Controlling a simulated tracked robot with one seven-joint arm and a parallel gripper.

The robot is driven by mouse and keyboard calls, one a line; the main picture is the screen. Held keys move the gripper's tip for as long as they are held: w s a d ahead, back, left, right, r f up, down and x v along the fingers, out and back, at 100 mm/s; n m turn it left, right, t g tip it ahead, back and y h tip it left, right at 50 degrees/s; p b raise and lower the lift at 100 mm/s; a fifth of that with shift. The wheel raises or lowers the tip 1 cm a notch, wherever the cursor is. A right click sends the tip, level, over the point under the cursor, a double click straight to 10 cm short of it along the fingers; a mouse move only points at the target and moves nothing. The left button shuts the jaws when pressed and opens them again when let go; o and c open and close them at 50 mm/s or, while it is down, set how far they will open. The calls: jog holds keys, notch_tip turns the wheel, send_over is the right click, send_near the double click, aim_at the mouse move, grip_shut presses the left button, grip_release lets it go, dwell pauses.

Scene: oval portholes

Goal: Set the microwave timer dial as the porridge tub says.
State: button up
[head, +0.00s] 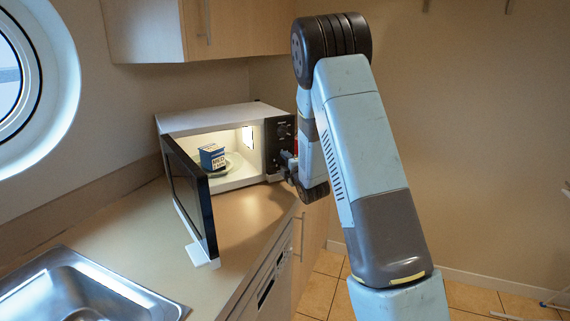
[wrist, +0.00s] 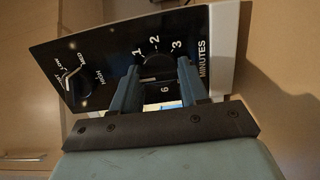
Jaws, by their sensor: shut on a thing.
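The microwave (head: 225,108) stands on the counter with its door open and its inside lit. The porridge tub (head: 212,157), blue and white, stands inside on a pale plate (head: 233,163). Its print seems to start with "MED"; the line below is too small to read. In the wrist view the black panel carries the timer dial (wrist: 154,64), with 1, 2, 3, 6 and "MINUTES" showing around it. My gripper (wrist: 156,72) is shut on this dial, one finger on each side. The fingers hide some numbers. I cannot tell where the dial points.
A second dial (wrist: 76,80), marked LOW, MED and HIGH, is on the panel left of my fingers. The open door (head: 192,196) juts out over the counter. A steel sink (head: 85,290) is at the front left. Cupboards (head: 200,30) hang above.

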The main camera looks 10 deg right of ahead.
jog(key=shift+f+m, duration=0.15)
jog(key=shift+m, duration=0.15)
jog(key=shift+d+m+g+y, duration=0.1)
jog(key=shift+m+g+y, duration=0.2)
jog(key=shift+m, duration=2.35)
jog(key=shift+d+m+g+y, duration=0.1)
jog(key=shift+m+g+y, duration=0.2)
jog(key=shift+m, duration=2.3)
jog(key=shift+d+m+g+y, duration=0.1)
jog(key=shift+m+g+y, duration=0.2)
jog(key=shift+m, duration=2.35)
jog(key=o, duration=1.1)
jog(key=shift+a+r, duration=0.1)
jog(key=shift+r, duration=0.1)
jog(key=shift+c, duration=0.2)
